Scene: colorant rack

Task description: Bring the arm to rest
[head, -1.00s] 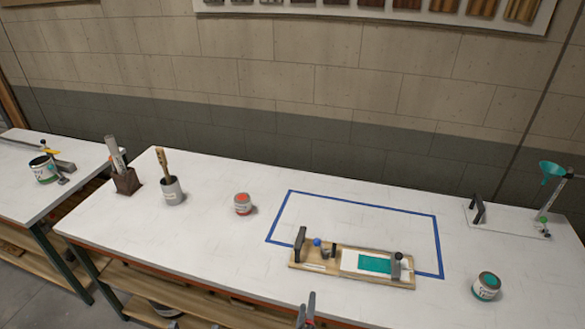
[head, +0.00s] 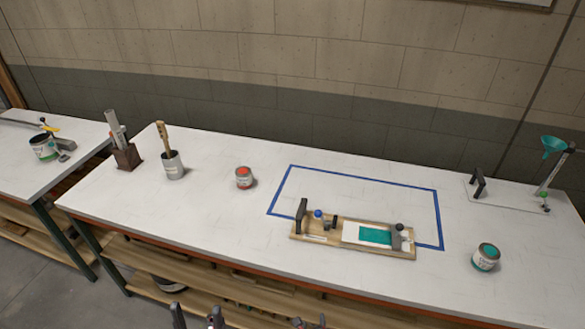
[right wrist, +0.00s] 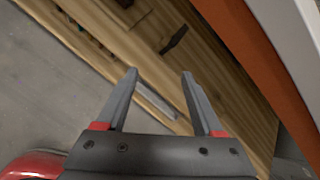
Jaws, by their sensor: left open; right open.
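My left gripper (head: 196,314) shows at the bottom edge of the head view, in front of the workbench and below its top. My right gripper (head: 309,322) is to its right at the same bottom edge, mostly cut off. In the right wrist view my right gripper (right wrist: 160,90) is open with its two fingers apart and nothing between them. It hangs in front of the bench's wooden lower shelf (right wrist: 225,95). The left gripper is open; I see nothing held in it.
The white workbench (head: 200,225) bears a wooden board (head: 325,240) with a teal swatch, a blue tape outline (head: 360,178), a red-topped can (head: 244,177), a teal-topped can (head: 486,257) and a brush pot (head: 173,165). Its orange edge (right wrist: 250,45) is close by the right gripper.

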